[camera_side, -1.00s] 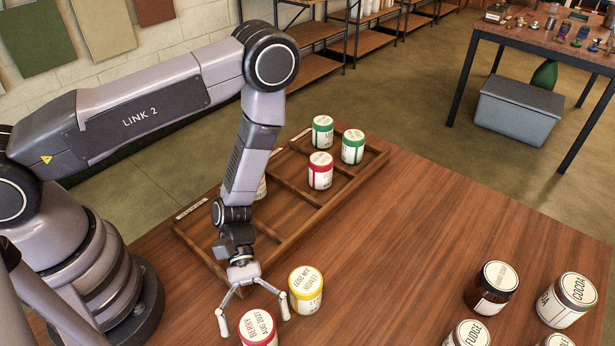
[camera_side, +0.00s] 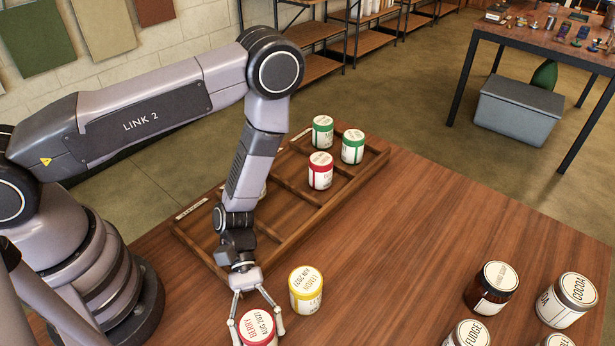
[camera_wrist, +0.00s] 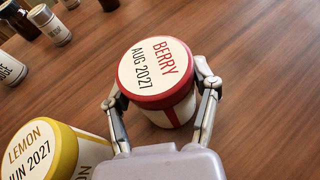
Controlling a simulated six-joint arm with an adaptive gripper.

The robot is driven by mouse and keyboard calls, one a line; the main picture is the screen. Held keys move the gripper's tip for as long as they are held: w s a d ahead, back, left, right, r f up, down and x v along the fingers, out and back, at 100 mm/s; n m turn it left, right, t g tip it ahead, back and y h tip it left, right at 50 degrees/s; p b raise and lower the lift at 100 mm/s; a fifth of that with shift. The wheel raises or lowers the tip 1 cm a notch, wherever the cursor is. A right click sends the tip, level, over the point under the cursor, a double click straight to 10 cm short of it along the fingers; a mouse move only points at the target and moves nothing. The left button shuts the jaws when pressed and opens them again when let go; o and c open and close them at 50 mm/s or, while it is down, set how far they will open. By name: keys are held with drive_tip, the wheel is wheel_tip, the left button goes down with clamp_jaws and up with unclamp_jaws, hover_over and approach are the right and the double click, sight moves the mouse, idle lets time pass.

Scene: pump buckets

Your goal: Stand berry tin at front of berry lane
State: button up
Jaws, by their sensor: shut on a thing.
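The berry tin (camera_side: 258,327) has a red rim and a cream lid reading BERRY AUG 2027. It stands upright on the wooden table near the bottom edge of the side view, partly cut off there. In the wrist view the berry tin (camera_wrist: 157,72) sits between both fingers. My gripper (camera_side: 257,327) is shut on its sides, and it also shows in the wrist view (camera_wrist: 160,92). The lane tray (camera_side: 321,211) is a dark wooden rack with dividers behind my gripper. A red-rimmed tin (camera_side: 320,171) stands in it; the lane labels are too small to read.
A yellow lemon tin (camera_side: 306,290) stands just right of my gripper. Two green-rimmed tins (camera_side: 352,148) stand at the tray's far end. Several jars, including fudge (camera_side: 468,335) and cocoa (camera_side: 567,300), stand at the right. The table between is clear.

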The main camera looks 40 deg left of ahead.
drive_tip(key=shift+r, duration=0.1)
